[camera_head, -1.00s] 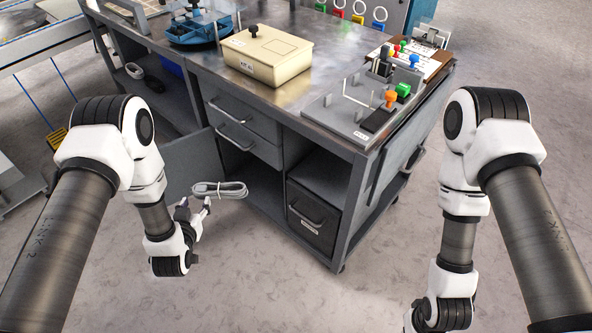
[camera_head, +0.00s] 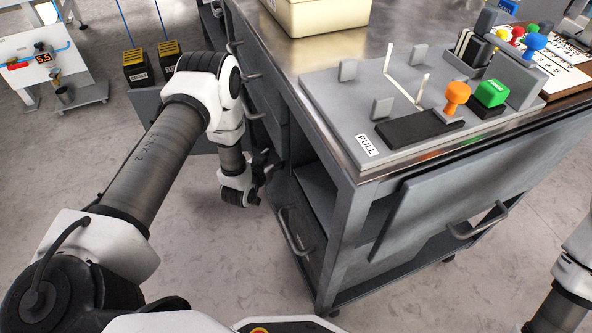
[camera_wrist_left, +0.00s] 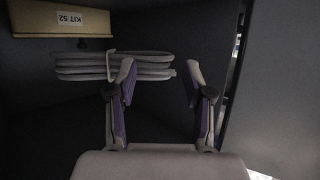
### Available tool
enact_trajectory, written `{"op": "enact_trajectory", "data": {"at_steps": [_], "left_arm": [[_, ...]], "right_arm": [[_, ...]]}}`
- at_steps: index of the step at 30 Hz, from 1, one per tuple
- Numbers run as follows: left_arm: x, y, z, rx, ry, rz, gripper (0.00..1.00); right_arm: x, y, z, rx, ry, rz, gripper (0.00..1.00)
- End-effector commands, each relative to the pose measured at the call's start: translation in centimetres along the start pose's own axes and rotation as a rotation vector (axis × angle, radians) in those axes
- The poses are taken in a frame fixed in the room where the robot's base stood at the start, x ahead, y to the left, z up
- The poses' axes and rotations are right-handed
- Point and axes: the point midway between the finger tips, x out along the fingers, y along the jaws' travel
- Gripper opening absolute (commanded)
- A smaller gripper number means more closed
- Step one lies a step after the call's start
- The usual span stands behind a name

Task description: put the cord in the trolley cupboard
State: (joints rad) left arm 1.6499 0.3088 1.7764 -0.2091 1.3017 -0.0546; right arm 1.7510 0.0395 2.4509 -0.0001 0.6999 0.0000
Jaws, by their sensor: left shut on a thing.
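The pale grey coiled cord (camera_wrist_left: 85,66) shows in the left wrist view, inside a dark grey-walled space. My left gripper (camera_wrist_left: 158,68) is shut on the cord, with its fingertips some way apart and the coil reaching mostly to the left. In the head view the gripper (camera_head: 264,165) is at the left side of the grey trolley (camera_head: 345,195), by the cupboard opening, and the cord is hidden there. The open cupboard door (camera_head: 150,112) shows partly behind my left arm. My right gripper is out of view; only part of that arm shows at the right edge.
In the left wrist view, a tan box (camera_wrist_left: 60,22) labelled KIT 52 is above the cord, and a grey panel (camera_wrist_left: 265,80) is close on the right. A beige box (camera_head: 320,15) and a grey fixture board (camera_head: 340,100) stand on the trolley top.

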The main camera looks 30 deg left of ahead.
Motion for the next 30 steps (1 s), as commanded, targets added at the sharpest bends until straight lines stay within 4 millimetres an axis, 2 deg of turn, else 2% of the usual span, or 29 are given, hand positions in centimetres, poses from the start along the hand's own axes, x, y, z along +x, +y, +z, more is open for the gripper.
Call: {"op": "enact_trajectory", "data": {"at_steps": [1, 12, 23, 24, 25, 30], "left_arm": [[0.7, 0.1, 1.8, 0.001, 0.0, 0.001, 0.05], [3.2, 0.0, 7.8, 0.0, 0.0, 0.0, 0.05], [3.3, 0.1, 8.0, 0.0, 0.001, 0.0, 0.05], [3.3, 0.0, 7.9, 0.0, 0.001, 0.0, 0.66], [3.3, 0.1, 7.9, 0.0, 0.0, 0.0, 0.76], [3.3, 0.1, 7.9, 0.0, 0.0, 0.0, 0.76]], "right_arm": [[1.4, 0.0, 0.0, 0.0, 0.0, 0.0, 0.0], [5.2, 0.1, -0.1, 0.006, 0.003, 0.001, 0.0], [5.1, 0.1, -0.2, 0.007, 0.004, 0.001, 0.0], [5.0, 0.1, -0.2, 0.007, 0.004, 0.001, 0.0], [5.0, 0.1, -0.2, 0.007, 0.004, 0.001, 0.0], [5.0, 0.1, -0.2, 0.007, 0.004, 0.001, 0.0]]}}
